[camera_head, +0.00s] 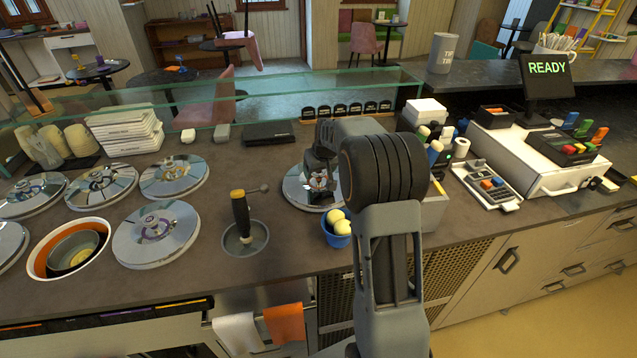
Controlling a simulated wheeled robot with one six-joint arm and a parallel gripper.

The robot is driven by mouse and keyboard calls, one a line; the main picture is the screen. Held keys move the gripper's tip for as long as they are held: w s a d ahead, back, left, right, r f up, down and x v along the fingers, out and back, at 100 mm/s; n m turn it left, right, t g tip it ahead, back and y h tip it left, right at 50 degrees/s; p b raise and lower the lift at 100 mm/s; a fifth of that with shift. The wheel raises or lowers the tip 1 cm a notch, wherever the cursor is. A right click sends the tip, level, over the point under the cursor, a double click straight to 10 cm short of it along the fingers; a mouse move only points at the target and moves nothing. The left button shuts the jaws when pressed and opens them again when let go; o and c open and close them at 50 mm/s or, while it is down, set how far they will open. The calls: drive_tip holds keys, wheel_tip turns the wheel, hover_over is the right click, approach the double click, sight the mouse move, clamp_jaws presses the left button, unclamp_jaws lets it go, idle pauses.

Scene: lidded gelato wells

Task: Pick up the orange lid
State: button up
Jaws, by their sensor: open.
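Several round silver lids rest on the dark counter, with knobs and coloured rings too small to name surely. One lid (297,194) lies alone right of the scoop and is partly covered by my gripper (319,192). Small orange bits show at the gripper, but I cannot tell whether they belong to this lid's knob. Another lid (104,187) at the left has a warm-coloured ring. The front lid (158,236) has a purple-looking ring. My gripper is open above or at the lone lid; contact is hidden, and my arm covers the right side.
A blue cup (337,232) with yellow balls is close to my gripper. Nested bowls (68,250) sit at the left. A glass guard (240,105) runs along the back. A register (545,150) stands right.

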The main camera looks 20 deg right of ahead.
drive_tip(key=c, duration=1.2)
drive_tip(key=shift+r, duration=0.1)
